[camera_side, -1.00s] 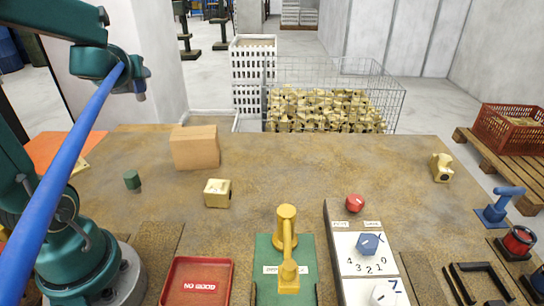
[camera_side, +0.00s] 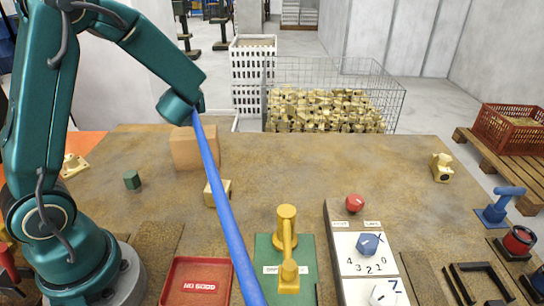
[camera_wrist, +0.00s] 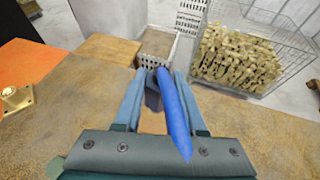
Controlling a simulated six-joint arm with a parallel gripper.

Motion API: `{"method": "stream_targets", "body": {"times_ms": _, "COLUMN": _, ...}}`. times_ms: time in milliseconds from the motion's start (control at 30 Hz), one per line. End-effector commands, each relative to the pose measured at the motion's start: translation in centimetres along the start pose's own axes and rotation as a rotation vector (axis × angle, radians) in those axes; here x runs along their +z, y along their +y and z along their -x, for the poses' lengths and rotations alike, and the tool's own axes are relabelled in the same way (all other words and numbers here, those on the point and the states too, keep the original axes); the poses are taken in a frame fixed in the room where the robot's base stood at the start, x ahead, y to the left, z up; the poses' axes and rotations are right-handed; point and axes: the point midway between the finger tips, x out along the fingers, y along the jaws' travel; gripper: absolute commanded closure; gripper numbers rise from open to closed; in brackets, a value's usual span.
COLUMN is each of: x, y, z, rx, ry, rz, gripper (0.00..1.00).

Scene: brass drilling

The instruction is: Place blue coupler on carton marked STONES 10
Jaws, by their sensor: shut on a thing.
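A long blue piece (camera_side: 225,205) extends from the end of my arm down to the bottom edge in the side view; I take it for the blue coupler. In the wrist view the blue piece (camera_wrist: 172,105) sits between the fingers of my gripper (camera_wrist: 160,78), which is shut on it. In the side view my gripper (camera_side: 198,104) is above and in front of the brown carton (camera_side: 190,150), largely hidden by the arm. The carton stands at the table's back left, partly covered by the blue piece.
A brass block (camera_side: 223,188) lies in front of the carton, partly hidden. A dark green cylinder (camera_side: 132,180) stands to its left. A red tray (camera_side: 168,292), a yellow lever fixture (camera_side: 287,240) and a dial panel (camera_side: 345,250) fill the front. The table's back right is mostly clear.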

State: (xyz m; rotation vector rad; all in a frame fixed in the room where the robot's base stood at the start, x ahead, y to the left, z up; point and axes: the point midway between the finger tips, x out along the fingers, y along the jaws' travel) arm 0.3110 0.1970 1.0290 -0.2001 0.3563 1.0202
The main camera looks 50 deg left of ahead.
Motion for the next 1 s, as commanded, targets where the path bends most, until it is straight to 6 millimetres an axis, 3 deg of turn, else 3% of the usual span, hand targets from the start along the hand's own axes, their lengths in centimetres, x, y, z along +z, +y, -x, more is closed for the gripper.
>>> {"method": "stream_targets", "body": {"times_ms": 133, "x": -1.3, "y": 0.0, "z": -0.6, "rx": 0.001, "ry": 0.0, "rz": -0.003, "gripper": 1.0}}
{"method": "stream_targets", "body": {"times_ms": 567, "x": -1.8, "y": 0.0, "z": -0.8, "rx": 0.0, "ry": -0.001, "rz": -0.001, "gripper": 1.0}}
{"method": "stream_targets", "body": {"times_ms": 600, "x": -1.7, "y": 0.0, "z": -0.7, "rx": 0.0, "ry": -0.001, "rz": -0.001, "gripper": 0.45}}
{"method": "stream_targets", "body": {"times_ms": 633, "x": -1.7, "y": 0.0, "z": -0.7, "rx": 0.0, "ry": -0.001, "rz": 0.0, "gripper": 0.34}}
{"method": "stream_targets", "body": {"times_ms": 1000, "x": -1.6, "y": 0.0, "z": -0.7, "rx": 0.0, "ry": -0.001, "rz": 0.002, "gripper": 0.3}}
